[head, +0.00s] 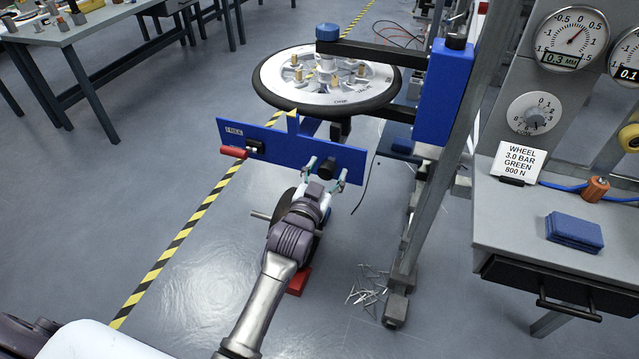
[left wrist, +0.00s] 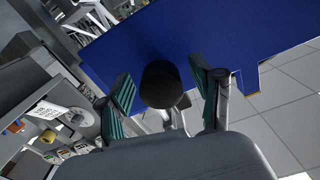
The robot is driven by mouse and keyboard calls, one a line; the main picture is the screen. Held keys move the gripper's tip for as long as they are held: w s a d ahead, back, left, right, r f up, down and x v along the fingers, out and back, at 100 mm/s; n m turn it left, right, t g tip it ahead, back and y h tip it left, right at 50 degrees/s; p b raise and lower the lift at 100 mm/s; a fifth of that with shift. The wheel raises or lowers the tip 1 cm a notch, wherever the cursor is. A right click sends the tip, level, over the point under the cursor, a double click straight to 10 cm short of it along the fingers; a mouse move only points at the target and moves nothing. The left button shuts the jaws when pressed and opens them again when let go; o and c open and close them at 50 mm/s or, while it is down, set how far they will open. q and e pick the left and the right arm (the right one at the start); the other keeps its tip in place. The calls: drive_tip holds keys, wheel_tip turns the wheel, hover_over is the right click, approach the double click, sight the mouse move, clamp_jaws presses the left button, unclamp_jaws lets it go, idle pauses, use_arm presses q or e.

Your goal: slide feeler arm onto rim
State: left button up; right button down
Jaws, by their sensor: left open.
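A wheel with a black tyre and grey rim (head: 325,78) lies flat on a stand. A blue panel (head: 285,146) stands in front of and below it, with a yellow pointed tip (head: 292,118) at its top edge near the tyre. I cannot tell which part is the feeler arm. A black knob (head: 326,167) sticks out of the panel's right part. My left gripper (head: 326,176) is open, its fingers on either side of this knob. In the left wrist view the knob (left wrist: 160,82) sits between the spread green-padded fingers (left wrist: 163,98). My right gripper is out of view.
A red handle (head: 233,152) juts from the panel's left side. A blue column block (head: 444,90) and grey post stand right. A bench (head: 500,220) with gauges, a sign and a blue pad is further right. Thin metal pieces (head: 368,289) lie on the floor.

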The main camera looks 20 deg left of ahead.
use_arm(q)
drive_tip(key=s, duration=1.1)
drive_tip(key=shift+s+a, duration=0.15)
drive_tip(key=shift+a, duration=0.05)
drive_tip(key=s+d+f+g, duration=0.1)
drive_tip(key=s+f+g, duration=0.25)
drive_tip(key=f, duration=0.85)
drive_tip(key=s+f+g, duration=0.2)
drive_tip(key=s+f, duration=0.2)
drive_tip(key=f, duration=0.7)
drive_tip(key=s+d+f+g, duration=0.1)
drive_tip(key=s+f+g, duration=0.25)
drive_tip(key=f, duration=0.85)
drive_tip(key=s+a+f+g, duration=0.2)
drive_tip(key=s+f, duration=0.4)
drive_tip(key=s, duration=0.4)
drive_tip(key=s+a+f+g, duration=0.3)
drive_tip(key=s+f, duration=0.3)
drive_tip(key=s, duration=0.5)
drive_tip(key=s+a+f+g, duration=0.3)
drive_tip(key=s+f, duration=0.3)
drive_tip(key=s, duration=0.5)
drive_tip(key=shift+f+y, duration=0.3)
drive_tip(key=shift+f, duration=0.1)
